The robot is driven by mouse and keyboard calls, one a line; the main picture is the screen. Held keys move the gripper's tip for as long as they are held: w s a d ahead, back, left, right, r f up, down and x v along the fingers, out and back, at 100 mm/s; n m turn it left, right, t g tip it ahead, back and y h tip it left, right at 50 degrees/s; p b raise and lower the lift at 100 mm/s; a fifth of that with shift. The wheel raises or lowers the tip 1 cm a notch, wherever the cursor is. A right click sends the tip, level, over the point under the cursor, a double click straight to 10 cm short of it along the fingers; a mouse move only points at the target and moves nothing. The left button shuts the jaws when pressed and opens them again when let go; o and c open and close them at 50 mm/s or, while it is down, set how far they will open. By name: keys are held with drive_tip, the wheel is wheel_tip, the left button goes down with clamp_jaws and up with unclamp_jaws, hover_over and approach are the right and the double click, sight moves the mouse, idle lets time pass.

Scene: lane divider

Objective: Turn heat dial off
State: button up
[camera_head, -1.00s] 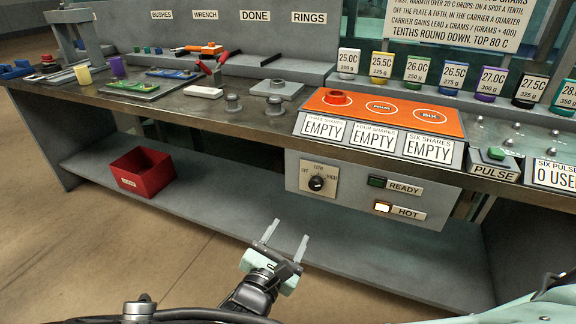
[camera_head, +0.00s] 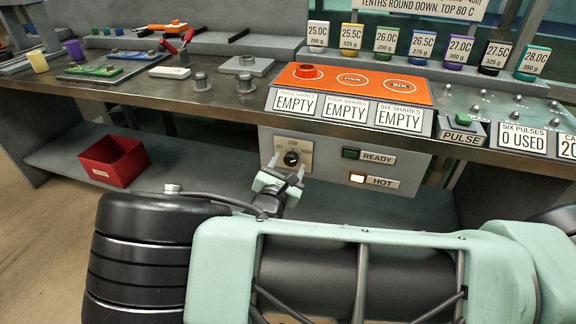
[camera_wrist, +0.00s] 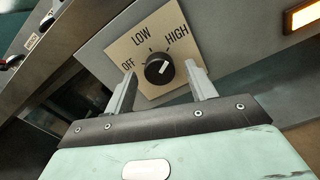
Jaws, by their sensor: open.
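The heat dial is a round black knob (camera_head: 291,158) on a beige plate (camera_head: 277,146) marked OFF, LOW and HIGH, on the panel under the bench. In the wrist view the knob (camera_wrist: 158,68) sits near the middle of its plate (camera_wrist: 131,47). Its white mark appears to lie toward the HIGH side. My gripper (camera_head: 286,168) is open in front of the dial. In the wrist view my gripper (camera_wrist: 160,73) has one finger on each side of the knob, with visible gaps. I cannot tell how deep the fingertips reach.
The HOT lamp (camera_head: 357,178) glows and the READY lamp (camera_head: 350,153) is dark. Above is the bench edge with an orange plate (camera_head: 330,77) and EMPTY signs (camera_head: 293,103). A red bin (camera_head: 114,163) stands on the lower shelf at the left.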

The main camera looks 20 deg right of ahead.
drive_tip(key=shift+w+d, duration=0.15)
drive_tip(key=shift+w, duration=0.05)
drive_tip(key=c, duration=1)
